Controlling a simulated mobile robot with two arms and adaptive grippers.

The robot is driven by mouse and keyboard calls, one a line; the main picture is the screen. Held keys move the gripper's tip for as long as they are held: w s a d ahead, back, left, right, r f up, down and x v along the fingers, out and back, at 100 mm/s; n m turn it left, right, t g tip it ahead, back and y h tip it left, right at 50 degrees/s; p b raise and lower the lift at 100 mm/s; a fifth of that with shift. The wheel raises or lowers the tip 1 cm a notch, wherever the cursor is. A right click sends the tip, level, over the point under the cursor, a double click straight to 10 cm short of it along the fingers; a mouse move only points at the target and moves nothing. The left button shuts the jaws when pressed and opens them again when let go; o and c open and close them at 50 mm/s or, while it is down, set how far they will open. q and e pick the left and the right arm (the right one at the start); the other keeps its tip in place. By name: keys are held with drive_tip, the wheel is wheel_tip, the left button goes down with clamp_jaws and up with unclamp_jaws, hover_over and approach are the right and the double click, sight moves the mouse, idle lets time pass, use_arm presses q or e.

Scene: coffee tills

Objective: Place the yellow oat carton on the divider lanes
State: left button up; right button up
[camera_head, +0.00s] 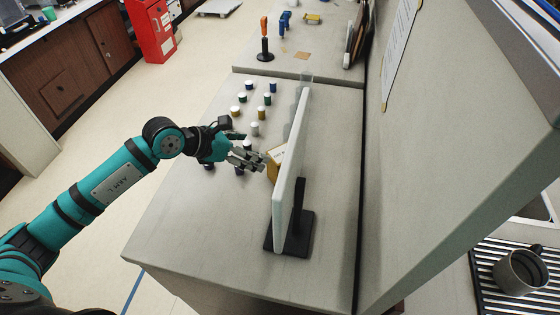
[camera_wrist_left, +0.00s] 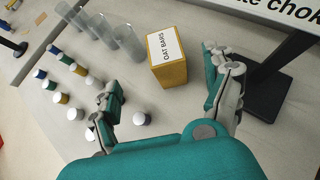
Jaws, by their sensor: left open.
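The yellow oat carton (camera_wrist_left: 168,72) has a white top lettered "OAT BARS". It stands upright on the pale counter in the left wrist view. In the head view only part of the carton (camera_head: 271,174) shows, beside a standing white panel. My left gripper (camera_wrist_left: 167,97) is open, with one finger on each side of the near space and the carton ahead between them, apparently not held. In the head view my left gripper (camera_head: 259,160) reaches in from the left, its fingers close to the carton. I cannot make out the divider lanes for certain.
The white panel (camera_head: 291,160) on a black foot (camera_head: 290,238) stands right of the carton. Several small capped jars (camera_head: 254,129) stand in rows to the left. Clear tumblers (camera_wrist_left: 129,42) stand behind the carton. The counter's near left part (camera_head: 190,235) is bare.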

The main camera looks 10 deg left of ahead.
sight(278, 155)
use_arm(q)
drive_tip(key=p+x, duration=0.1)
drive_tip(key=x, duration=0.5)
drive_tip(key=shift+d+p, duration=0.1)
drive_tip(key=shift+p, duration=0.2)
drive_tip(key=shift+w+d+f, duration=0.3)
drive_tip(key=p+x, duration=0.1)
drive_tip(key=x, duration=0.1)
drive_tip(key=p+x, duration=0.1)
drive_tip(key=x, duration=0.1)
drive_tip(key=shift+s+d+f, duration=0.25)
drive_tip(key=shift+d, duration=0.05)
drive_tip(key=shift+w+d+f, duration=0.15)
drive_tip(key=shift+w+f, duration=0.05)
drive_tip(key=shift+f, duration=0.05)
drive_tip(key=shift+c, duration=0.3)
drive_tip(key=c, duration=1.3)
drive_tip(key=shift+c, duration=0.3)
